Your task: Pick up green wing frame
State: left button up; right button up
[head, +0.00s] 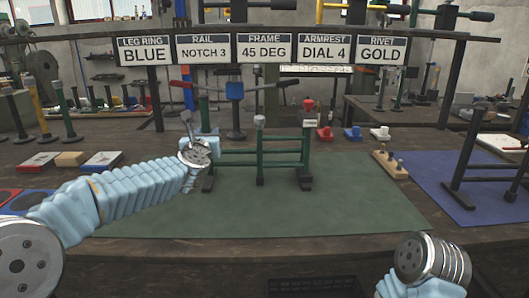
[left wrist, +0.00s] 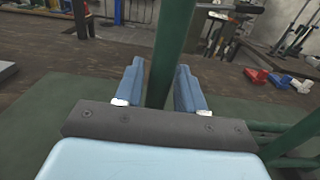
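The green wing frame (head: 260,150) stands upright on the green mat (head: 300,210), on dark feet, with posts joined by horizontal rails. My left gripper (head: 188,128) is at the frame's left end post. In the left wrist view the green post (left wrist: 172,45) passes between the two blue fingers of my left gripper (left wrist: 160,88). The fingers look apart, with a narrow gap beside the post. The lower part of the post is hidden by the gripper body. Only part of my right arm shows at the lower right; its gripper is out of view.
A blue mat (head: 470,185) with a dark stand lies at the right. A wooden block with pegs (head: 390,165) stands between the mats. Red, blue and white parts (head: 352,133) sit behind the frame. Signs (head: 265,48) hang above. The green mat's front is clear.

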pick_arm(q)
grip_shut()
jog(key=shift+r, duration=0.15)
